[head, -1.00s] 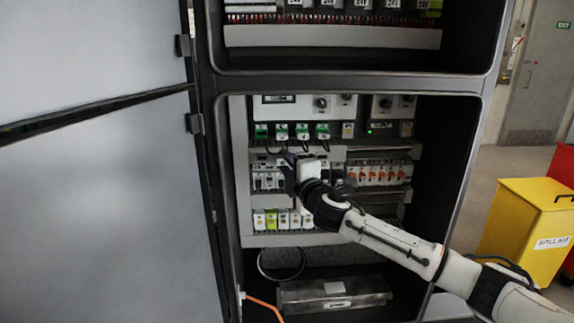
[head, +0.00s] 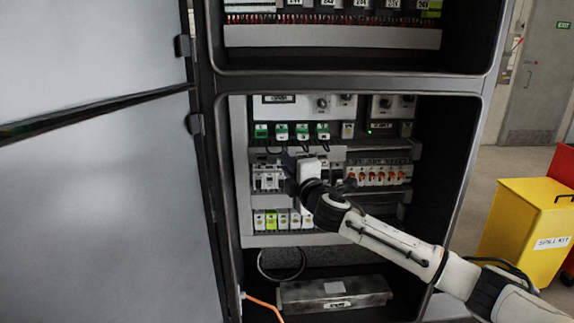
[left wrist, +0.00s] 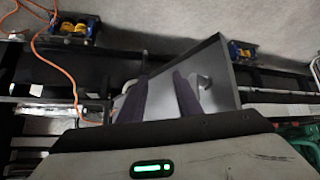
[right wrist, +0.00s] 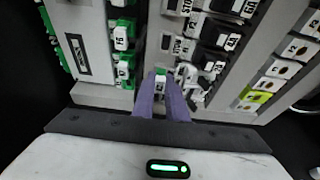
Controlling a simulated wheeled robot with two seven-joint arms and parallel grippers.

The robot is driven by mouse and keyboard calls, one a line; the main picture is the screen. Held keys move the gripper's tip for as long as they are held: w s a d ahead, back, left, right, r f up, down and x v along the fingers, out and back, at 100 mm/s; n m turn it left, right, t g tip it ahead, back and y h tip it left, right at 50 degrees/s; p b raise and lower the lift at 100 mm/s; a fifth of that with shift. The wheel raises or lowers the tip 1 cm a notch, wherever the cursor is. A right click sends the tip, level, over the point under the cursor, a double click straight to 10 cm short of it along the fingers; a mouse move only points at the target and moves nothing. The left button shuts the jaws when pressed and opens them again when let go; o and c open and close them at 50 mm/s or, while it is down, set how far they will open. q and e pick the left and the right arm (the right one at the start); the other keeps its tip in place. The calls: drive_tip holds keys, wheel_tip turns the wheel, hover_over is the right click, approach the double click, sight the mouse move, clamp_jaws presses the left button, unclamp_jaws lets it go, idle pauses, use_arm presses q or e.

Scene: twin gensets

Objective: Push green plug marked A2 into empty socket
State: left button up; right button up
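A small green and white plug (right wrist: 161,82) sits between the purple fingertips of my right gripper (right wrist: 161,92), which are closed around it. Its marking is too small to read surely. In the head view my right gripper (head: 288,160) is in front of the lower cabinet panel, just below a row of green plugs (head: 282,131) and left of the orange-marked breakers. The right wrist view shows green plugs (right wrist: 124,68) left of the held one. I cannot make out the empty socket. My left gripper (left wrist: 163,80) shows only in its wrist view; its fingers are apart, with nothing between them.
Breakers (head: 378,175) with orange parts are right of my right gripper. White and yellow-green terminals (head: 283,220) are below it. The cabinet's side frame (head: 462,180) bounds the opening. A yellow spill kit bin (head: 525,225) stands outside at right.

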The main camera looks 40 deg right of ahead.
drive_tip(key=shift+a, duration=0.1)
clamp_jaws()
drive_tip(key=shift+s+a, duration=0.2)
drive_tip(key=shift+s, duration=0.2)
drive_tip(key=shift+s+a, duration=0.25)
drive_tip(key=shift+s, duration=0.2)
drive_tip(key=shift+s, duration=0.15)
drive_tip(key=shift+s+a, duration=0.45)
drive_tip(key=shift+s, duration=0.25)
drive_tip(key=shift+s+a, duration=0.45)
drive_tip(key=shift+s, duration=0.25)
drive_tip(key=shift+s+a, duration=0.45)
drive_tip(key=shift+s, duration=0.25)
drive_tip(key=shift+w+a+r, duration=0.1)
drive_tip(key=shift+r, duration=0.05)
drive_tip(key=w+a+r, duration=0.2)
drive_tip(key=a+r, duration=0.2)
drive_tip(key=r, duration=0.2)
drive_tip(key=shift+w+a, duration=0.3)
drive_tip(key=shift+w, duration=0.1)
drive_tip(key=shift+d, duration=0.1)
